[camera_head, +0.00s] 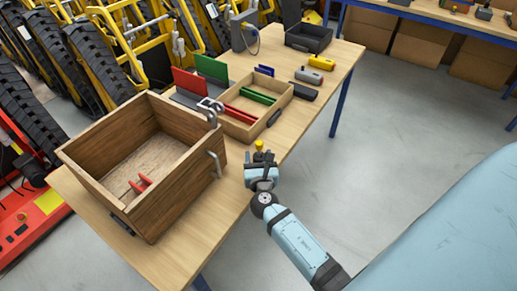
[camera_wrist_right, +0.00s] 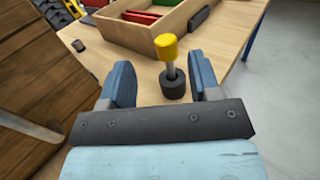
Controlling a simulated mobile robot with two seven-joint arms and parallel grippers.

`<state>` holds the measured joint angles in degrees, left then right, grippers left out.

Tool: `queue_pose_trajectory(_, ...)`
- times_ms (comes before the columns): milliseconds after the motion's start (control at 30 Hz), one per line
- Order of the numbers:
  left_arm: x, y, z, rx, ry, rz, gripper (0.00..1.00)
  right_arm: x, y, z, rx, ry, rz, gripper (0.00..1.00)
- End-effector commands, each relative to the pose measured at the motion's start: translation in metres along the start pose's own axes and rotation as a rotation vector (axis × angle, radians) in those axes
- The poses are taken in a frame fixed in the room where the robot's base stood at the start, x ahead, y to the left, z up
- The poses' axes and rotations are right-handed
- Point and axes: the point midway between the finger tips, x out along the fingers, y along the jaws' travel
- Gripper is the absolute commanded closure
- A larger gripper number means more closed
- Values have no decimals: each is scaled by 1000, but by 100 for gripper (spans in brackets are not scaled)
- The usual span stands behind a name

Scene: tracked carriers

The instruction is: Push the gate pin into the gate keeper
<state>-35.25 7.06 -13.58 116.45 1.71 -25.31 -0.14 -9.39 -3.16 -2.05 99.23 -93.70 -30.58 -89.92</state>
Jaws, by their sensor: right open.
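The gate pin (camera_wrist_right: 167,52), with a yellow head and grey shank, stands upright in a black round base on the table. Its yellow head also shows in the head view (camera_head: 259,145). My right gripper (camera_wrist_right: 159,66) is open, with one blue finger on each side of the pin, apart from it; I cannot tell how far it reaches around the pin. In the head view my right gripper (camera_head: 262,162) is at the table's right edge. Grey metal fittings (camera_head: 211,106) sit on the crate's right corner; I cannot tell which part is the gate keeper. My left gripper is not in view.
A large wooden crate (camera_head: 185,195) with red pieces inside stands left of my right gripper. A shallow wooden tray (camera_head: 236,128) with red and green bars lies behind it. Grey and yellow items (camera_head: 321,62) and a black bin (camera_head: 309,37) stand farther back. Open floor lies right.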

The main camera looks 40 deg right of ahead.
Motion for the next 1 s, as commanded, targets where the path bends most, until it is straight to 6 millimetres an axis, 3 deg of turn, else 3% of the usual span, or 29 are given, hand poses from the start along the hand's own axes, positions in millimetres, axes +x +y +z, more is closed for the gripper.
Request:
queue_pose_trajectory(333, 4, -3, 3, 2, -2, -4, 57, 33, -3, 0, 1, 0, 0, 43)
queue_pose_trajectory(600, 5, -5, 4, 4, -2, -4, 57, 70, -8, 0, 2, 0, 1, 43)
queue_pose_trajectory(900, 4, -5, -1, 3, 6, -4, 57, 75, -8, 0, 2, 2, 1, 43)
queue_pose_trajectory(1000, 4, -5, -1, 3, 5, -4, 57, 75, -8, 0, 2, 2, 1, 66)
